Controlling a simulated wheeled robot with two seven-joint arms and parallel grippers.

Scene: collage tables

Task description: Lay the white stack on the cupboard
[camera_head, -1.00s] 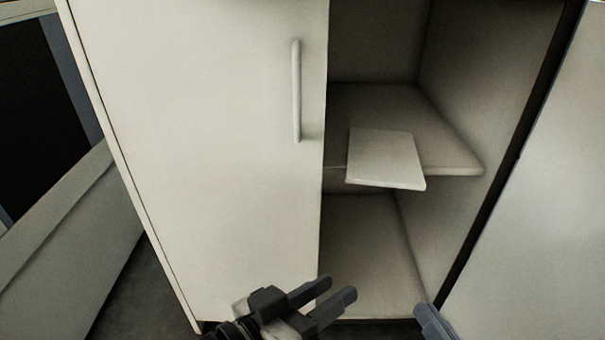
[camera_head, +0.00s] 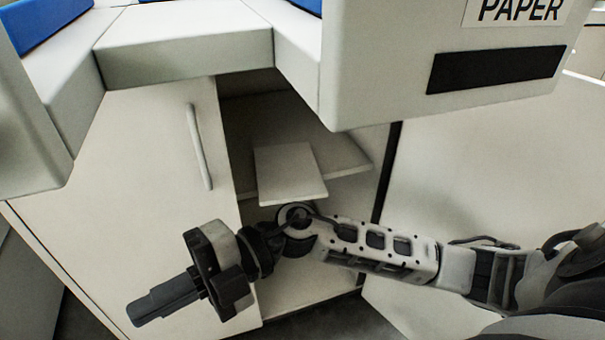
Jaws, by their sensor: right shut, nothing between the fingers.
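The white stack (camera_head: 288,172) is a flat, pale slab inside the open part of the cupboard (camera_head: 130,150). It lies on the middle shelf (camera_head: 352,158), its near end jutting past the shelf's front edge. My right gripper (camera_head: 160,303) is below and left of the stack, in front of the closed door. It points to the lower left, its fingers together and empty. My right arm comes in from the right, below the stack, and covers part of the lower compartment. My left gripper is not in view.
A pale container (camera_head: 380,60) with a PAPER label and a dark slot hangs over the top right and hides the cupboard's upper part. Pale blocks (camera_head: 180,50) with blue patches fill the top left. The closed door has a vertical handle (camera_head: 199,147).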

